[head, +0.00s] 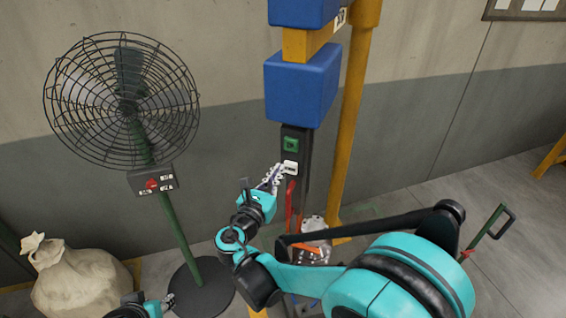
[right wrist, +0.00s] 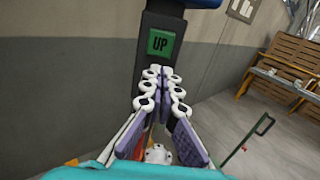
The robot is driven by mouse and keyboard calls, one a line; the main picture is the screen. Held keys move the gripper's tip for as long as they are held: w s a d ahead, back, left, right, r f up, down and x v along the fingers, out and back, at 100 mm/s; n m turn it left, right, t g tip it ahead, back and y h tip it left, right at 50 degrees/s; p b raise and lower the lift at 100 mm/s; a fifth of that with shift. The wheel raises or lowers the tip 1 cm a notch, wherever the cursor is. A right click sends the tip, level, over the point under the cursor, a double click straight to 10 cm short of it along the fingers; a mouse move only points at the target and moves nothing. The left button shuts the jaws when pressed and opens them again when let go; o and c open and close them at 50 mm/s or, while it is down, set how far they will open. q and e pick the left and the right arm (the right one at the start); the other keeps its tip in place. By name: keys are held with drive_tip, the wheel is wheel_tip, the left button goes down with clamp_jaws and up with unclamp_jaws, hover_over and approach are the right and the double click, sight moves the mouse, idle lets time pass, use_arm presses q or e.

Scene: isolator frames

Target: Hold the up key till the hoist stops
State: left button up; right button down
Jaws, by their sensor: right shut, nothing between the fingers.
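The green up key (head: 291,144), marked UP in the right wrist view (right wrist: 161,43), sits on a dark upright control box (head: 296,180) below the blue blocks (head: 301,85). A whitish key (head: 290,168) sits below it. My right gripper (head: 279,170) is shut and empty, with its fingertips by the whitish key in the head view. In the right wrist view, the tips (right wrist: 166,73) show just below the green key, which is uncovered. Contact with the box cannot be told. My left gripper (head: 169,300) shows only in part at the bottom, its jaws unclear.
A caged fan (head: 125,100) on a green stand is at left, with a tied sack (head: 80,278) beside its base. A yellow post (head: 352,120) rises right of the box. A green handle (head: 490,225) stands at right. A wooden bench (right wrist: 285,68) shows in the wrist view.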

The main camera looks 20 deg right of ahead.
drive_tip(key=v, duration=0.5)
drive_tip(key=shift+a, duration=0.1)
drive_tip(key=shift+f, duration=0.1)
drive_tip(key=s+d+f+m+g+y+b, duration=0.2)
drive_tip(key=s+d+f+m+g+y, duration=0.3)
drive_tip(key=s+d+f+m, duration=0.55)
drive_tip(key=s+a+f+m+g+y+b, duration=0.1)
drive_tip(key=s+a+f+m+y, duration=0.1)
drive_tip(key=m, duration=0.7)
drive_tip(key=s+a+f+m+g+y+b, duration=0.1)
drive_tip(key=s+a+f+m+y, duration=0.1)
drive_tip(key=m, duration=0.7)
drive_tip(key=s+a+y, duration=0.1)
drive_tip(key=s+y, duration=0.1)
drive_tip(key=s, duration=0.1)
drive_tip(key=shift+s+a+f, duration=0.3)
drive_tip(key=shift+s+f, duration=0.05)
drive_tip(key=shift+s, duration=0.05)
